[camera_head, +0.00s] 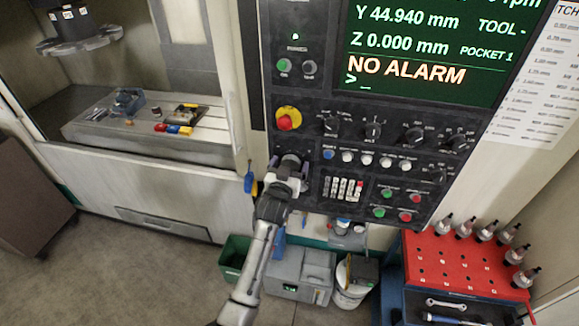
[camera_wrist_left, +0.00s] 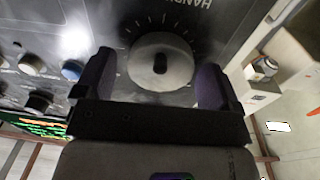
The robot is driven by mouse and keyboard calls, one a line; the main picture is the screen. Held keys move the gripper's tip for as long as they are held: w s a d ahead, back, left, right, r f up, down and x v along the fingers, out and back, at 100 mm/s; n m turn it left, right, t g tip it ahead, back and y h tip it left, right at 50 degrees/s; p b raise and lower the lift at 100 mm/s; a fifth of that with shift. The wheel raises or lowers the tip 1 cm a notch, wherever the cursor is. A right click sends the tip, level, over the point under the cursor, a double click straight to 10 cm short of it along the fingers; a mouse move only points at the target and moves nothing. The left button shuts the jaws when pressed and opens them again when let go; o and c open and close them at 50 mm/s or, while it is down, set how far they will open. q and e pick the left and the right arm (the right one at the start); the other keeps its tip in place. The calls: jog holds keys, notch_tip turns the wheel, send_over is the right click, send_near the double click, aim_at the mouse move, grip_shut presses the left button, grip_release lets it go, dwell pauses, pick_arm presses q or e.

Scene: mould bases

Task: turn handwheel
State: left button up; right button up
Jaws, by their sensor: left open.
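My left gripper (camera_wrist_left: 157,66) is open, with one purple-padded finger on each side of the wheel. A gap shows between each finger and the rim. In the head view my left gripper (camera_head: 288,168) is at the panel's lower left and covers much of the wheel. My right gripper is in neither view.
A red emergency button (camera_head: 287,119) sits above the gripper, with a row of buttons (camera_head: 377,160) to its right. The screen (camera_head: 425,50) reads NO ALARM. A red tool cart (camera_head: 440,262) stands at lower right. A grey box (camera_head: 298,270) and white bucket (camera_head: 350,295) stand below.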

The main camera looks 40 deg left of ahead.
pick_arm(q)
jog(key=b+v, duration=0.2)
jog(key=v, duration=1.1)
jog(key=shift+s+d+b, duration=0.2)
jog(key=shift+s+b, duration=0.15)
jog(key=shift+b, duration=0.05)
jog(key=shift+f, duration=0.15)
dwell(0.8)
jog(key=s+d+f+m+g+h, duration=0.1)
jog(key=s+d+f+g+h, duration=0.3)
jog(key=d+f+g+h, duration=0.15)
jog(key=s+d+f+m+g+p, duration=0.2)
jog(key=s+p, duration=0.1)
jog(key=s, duration=0.5)
jog(key=s+d+f+m+g+h+p, duration=0.1)
jog(key=s+d+g+p, duration=0.1)
jog(key=s, duration=0.6)
jog(key=s+d+f+m+g+h+p, duration=0.1)
jog(key=s+d+f+m+g+p, duration=0.1)
jog(key=s, duration=0.7)
jog(key=shift+d+f+m+g+p, duration=0.35)
jog(key=shift+d+g+p, duration=0.1)
jog(key=shift+g+p, duration=0.5)
